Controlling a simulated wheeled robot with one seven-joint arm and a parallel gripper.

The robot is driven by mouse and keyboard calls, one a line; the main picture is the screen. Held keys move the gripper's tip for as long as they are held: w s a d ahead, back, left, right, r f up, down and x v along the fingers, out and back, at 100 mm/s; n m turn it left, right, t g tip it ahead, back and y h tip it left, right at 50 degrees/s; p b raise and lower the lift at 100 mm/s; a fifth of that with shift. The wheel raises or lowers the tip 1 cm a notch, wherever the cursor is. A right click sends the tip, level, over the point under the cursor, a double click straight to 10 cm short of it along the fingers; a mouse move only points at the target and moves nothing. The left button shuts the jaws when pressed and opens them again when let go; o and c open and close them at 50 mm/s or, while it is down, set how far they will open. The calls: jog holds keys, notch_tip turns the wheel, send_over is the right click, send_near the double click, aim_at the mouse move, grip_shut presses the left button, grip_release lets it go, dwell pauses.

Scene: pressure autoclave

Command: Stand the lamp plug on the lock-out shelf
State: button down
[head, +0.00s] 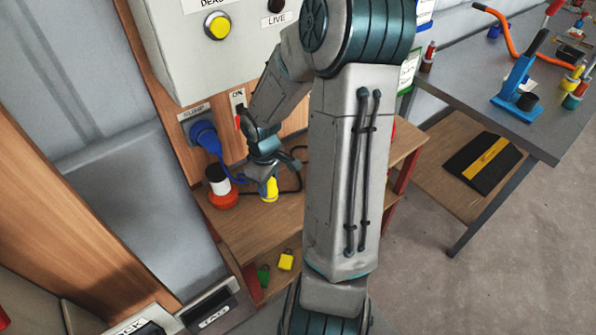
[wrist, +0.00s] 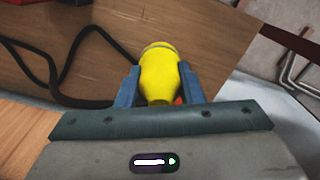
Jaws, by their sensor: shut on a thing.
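The yellow lamp plug (head: 269,189) is between the fingers of my gripper (head: 268,178), just over the wooden lock-out shelf (head: 262,229). In the wrist view the yellow plug (wrist: 160,73) sits between the two blue-grey fingers (wrist: 158,88), which are shut on it. A black cord (wrist: 70,65) loops across the wood beside it. The plug looks roughly upright in the head view. I cannot tell whether its lower end touches the shelf.
A blue plug (head: 205,137) is in the SUMP socket above. Green and yellow padlocks (head: 286,261) lie on a lower level. A grey workbench (head: 540,115) stands at right.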

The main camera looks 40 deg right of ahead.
aim_at(271, 195)
jog(key=f, duration=0.4)
jog(key=shift+s+d+f+b, duration=0.15)
jog(key=shift+s+f+b, duration=0.05)
jog(key=shift+f+b, duration=0.6)
jog(key=shift+f, duration=1.6)
jog(key=c, duration=0.8)
grip_release()
notch_tip(271, 195, up, 11)
jog(key=p, duration=0.2)
jog(key=shift+r+p, duration=0.2)
jog(key=shift+p, duration=0.15)
jog(key=shift+r, duration=0.6)
jog(key=s+a+r+m+t, duration=0.1)
jog(key=s+a+r, duration=0.2)
jog(key=s+r, duration=0.1)
jog(key=s+a+r+m+t, duration=0.1)
jog(key=s+a+r+m, duration=0.1)
jog(key=s+a+r, duration=0.2)
jog(key=s+a+r+m+t, duration=0.1)
jog(key=s+a+r+m, duration=0.1)
jog(key=s+a+r, duration=0.2)
jog(key=shift+a+v, duration=0.2)
jog(key=shift+v, duration=1.7)
